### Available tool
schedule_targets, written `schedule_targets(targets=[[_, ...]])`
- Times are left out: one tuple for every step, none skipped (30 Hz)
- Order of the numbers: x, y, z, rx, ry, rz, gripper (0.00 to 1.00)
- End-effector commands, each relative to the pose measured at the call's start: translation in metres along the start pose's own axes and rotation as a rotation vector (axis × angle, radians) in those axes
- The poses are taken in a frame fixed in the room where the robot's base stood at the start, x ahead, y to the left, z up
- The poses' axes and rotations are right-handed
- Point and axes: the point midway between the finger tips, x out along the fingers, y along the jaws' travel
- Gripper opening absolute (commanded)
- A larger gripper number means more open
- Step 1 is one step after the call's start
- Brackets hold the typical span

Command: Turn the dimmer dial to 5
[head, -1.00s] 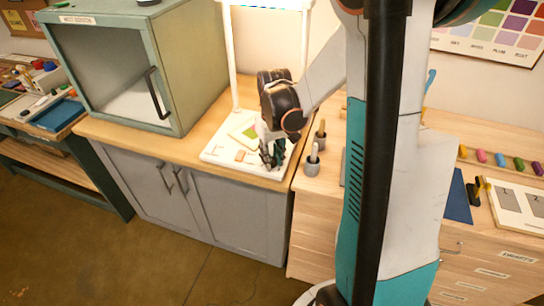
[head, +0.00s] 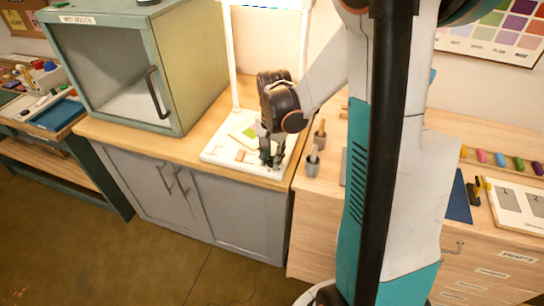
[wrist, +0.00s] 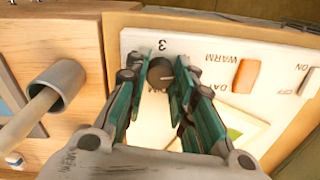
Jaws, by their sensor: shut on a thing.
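The dimmer dial (wrist: 160,72) is a small dark round knob on the white lamp base (wrist: 205,45). In the wrist view it sits between the fingertips of my gripper (wrist: 161,77), which is shut on it. An upside-down digit 3 is printed beside the dial; other dial marks are hidden or too small to read. In the head view my gripper (head: 271,158) is low over the right front of the white base (head: 213,155), and the dial is hidden there.
An orange switch (wrist: 246,75) marked WARM and DAY is near the dial, with a white ON/OFF switch (wrist: 312,83) beyond. A grey cup holding a tool (wrist: 62,80) stands close by. The green-grey booth (head: 200,60) is left of the lamp.

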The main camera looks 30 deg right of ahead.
Motion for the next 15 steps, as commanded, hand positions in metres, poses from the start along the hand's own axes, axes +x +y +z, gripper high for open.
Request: schedule_targets(targets=[[0.0001,-0.0001,0.0003,0.041,0.001,0.000,0.00],[0.0001,-0.0001,0.0004,0.070,0.001,0.000,0.00],[0.0001,-0.0001,0.0004,0.108,0.002,0.000,0.00],[0.0001,-0.0001,0.0004,0.136,0.003,0.000,0.00],[0.0001,-0.0001,0.0005,0.164,0.004,0.000,0.00],[0.0001,-0.0002,0.0005,0.203,0.005,0.000,0.00],[0.0001,-0.0002,0.0005,0.231,0.005,0.000,0.00],[0.0001,-0.0002,0.0005,0.259,0.006,0.000,0.00],[0.0001,-0.0002,0.0005,0.297,0.007,0.000,0.00],[0.0001,-0.0002,0.0005,0.324,0.008,0.000,0.00],[0.0001,-0.0002,0.0005,0.351,0.008,0.000,0.00],[0.0001,-0.0002,0.0005,0.387,0.009,0.000,0.00],[0.0001,-0.0002,0.0005,0.413,0.010,0.000,0.00],[0.0001,-0.0002,0.0005,0.438,0.011,0.000,0.00],[0.0001,-0.0002,0.0005,0.471,0.012,0.000,0.00]])
